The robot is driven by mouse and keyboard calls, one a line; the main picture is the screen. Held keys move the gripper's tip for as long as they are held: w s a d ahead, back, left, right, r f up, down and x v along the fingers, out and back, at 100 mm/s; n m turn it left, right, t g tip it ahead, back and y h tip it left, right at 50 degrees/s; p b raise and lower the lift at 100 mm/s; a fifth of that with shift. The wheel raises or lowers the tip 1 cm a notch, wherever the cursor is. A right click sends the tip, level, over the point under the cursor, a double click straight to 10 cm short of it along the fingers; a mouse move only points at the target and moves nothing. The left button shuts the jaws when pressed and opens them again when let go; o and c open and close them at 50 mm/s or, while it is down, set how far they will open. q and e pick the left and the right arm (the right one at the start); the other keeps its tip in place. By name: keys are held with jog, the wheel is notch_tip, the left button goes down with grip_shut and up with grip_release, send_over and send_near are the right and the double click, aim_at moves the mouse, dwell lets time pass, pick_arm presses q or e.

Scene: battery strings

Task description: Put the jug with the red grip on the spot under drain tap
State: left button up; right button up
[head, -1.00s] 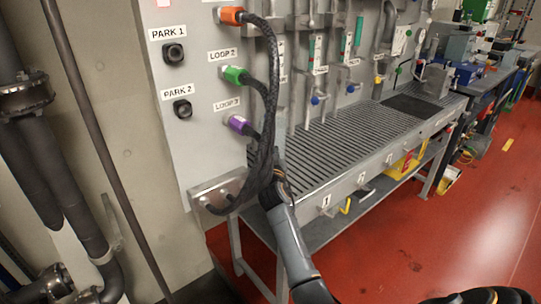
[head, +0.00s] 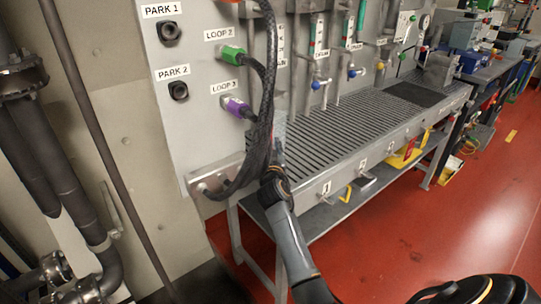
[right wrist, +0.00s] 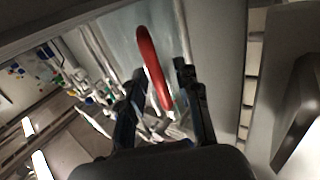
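The jug's red grip (right wrist: 153,68) shows in the right wrist view, between the fingers of my right gripper (right wrist: 160,70). The fingers are close on both sides of the grip and appear shut on it. Behind it is the jug's pale, see-through body (right wrist: 122,40). In the head view an arm, seemingly my right, reaches up to the near left end of the slatted bench (head: 335,135); its fingers and the jug are hard to make out there. Taps with coloured knobs hang over the bench, one with a blue knob (head: 316,85); I cannot tell which is the drain tap. My left gripper is not in view.
Thick black cables (head: 262,110) hang from the grey panel (head: 195,125) close beside the arm. A purple plug (head: 238,106) and a green plug (head: 232,53) sit in it. A dark mat (head: 415,93) lies farther along the bench. Red floor (head: 400,220) is open at right.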

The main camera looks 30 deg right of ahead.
jog(key=v, duration=1.1)
jog(key=s+a+f+n+g+y, duration=0.1)
jog(key=s+a+f+n+y, duration=0.2)
jog(key=a+f, duration=0.6)
jog(key=s+a+f+n+y, duration=0.1)
jog(key=a+f+n+y, duration=0.35)
jog(key=f, duration=0.85)
jog(key=s+a+f+g+y, duration=0.15)
jog(key=s+f, duration=0.25)
jog(key=f, duration=0.4)
jog(key=s+a+f+g, duration=0.1)
jog(key=s+f+g, duration=0.2)
jog(key=f, duration=0.5)
jog(key=s+f+g, duration=0.2)
jog(key=s+f, duration=0.5)
jog(key=s, duration=0.3)
jog(key=s+d+f+n+g, duration=0.1)
jog(key=s+f+g, duration=0.2)
jog(key=s+f, duration=0.65)
jog(key=s+f+g, duration=0.2)
jog(key=s+f, duration=0.3)
jog(key=s, duration=0.7)
jog(key=s+d+f+g, duration=0.2)
jog(key=s, duration=0.7)
jog(key=shift+w+a+r+p, duration=0.1)
jog(key=shift+r+p, duration=0.9)
jog(key=shift+p, duration=0.05)
jog(key=shift+w+a+r+p, duration=0.1)
jog(key=shift+r+p, duration=0.9)
